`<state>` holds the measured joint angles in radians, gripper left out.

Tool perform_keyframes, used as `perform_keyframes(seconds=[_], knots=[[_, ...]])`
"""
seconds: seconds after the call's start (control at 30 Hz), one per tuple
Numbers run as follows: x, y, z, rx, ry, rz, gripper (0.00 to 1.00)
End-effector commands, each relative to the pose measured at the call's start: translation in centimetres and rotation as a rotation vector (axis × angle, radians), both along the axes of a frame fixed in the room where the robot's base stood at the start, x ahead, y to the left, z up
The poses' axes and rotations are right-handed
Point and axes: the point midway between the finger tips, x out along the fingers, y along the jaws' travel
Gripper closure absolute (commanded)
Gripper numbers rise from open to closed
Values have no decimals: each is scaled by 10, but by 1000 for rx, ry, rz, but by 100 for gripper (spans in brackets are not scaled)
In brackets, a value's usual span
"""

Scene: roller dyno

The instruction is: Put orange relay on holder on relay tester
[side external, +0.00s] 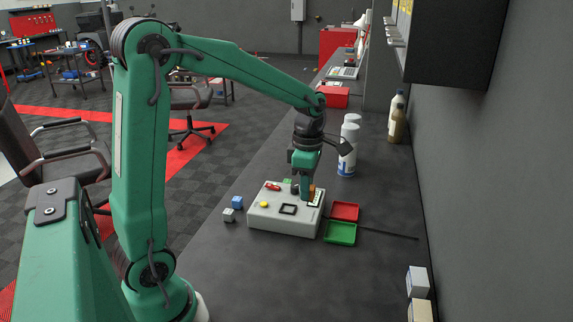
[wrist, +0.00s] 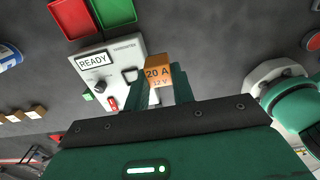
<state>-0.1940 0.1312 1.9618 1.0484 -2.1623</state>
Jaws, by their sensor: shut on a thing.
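The relay tester (side external: 258,219) is a pale box on the dark bench, with a yellow button, a red switch and a small display. The holder (side external: 288,209) is a black square frame on its top, with nothing seen in it; in the wrist view it is partly hidden behind the relay. The orange relay (wrist: 158,72) is marked "20 A 12 V". My gripper (wrist: 164,90) is shut on it, with green fingers on both sides.
A red tray (side external: 345,211) and a green tray (side external: 340,233) lie right of the tester. White bottles (side external: 348,150) stand behind.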

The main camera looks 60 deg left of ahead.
Motion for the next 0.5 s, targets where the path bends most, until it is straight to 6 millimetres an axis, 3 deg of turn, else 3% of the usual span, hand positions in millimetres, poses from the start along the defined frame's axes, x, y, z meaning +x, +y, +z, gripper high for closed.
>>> perform_keyframes(seconds=[0.27,0.5], knots=[[0,0,-1,-1,1,1,97],[1,23,-15,-1,2,5,97]])
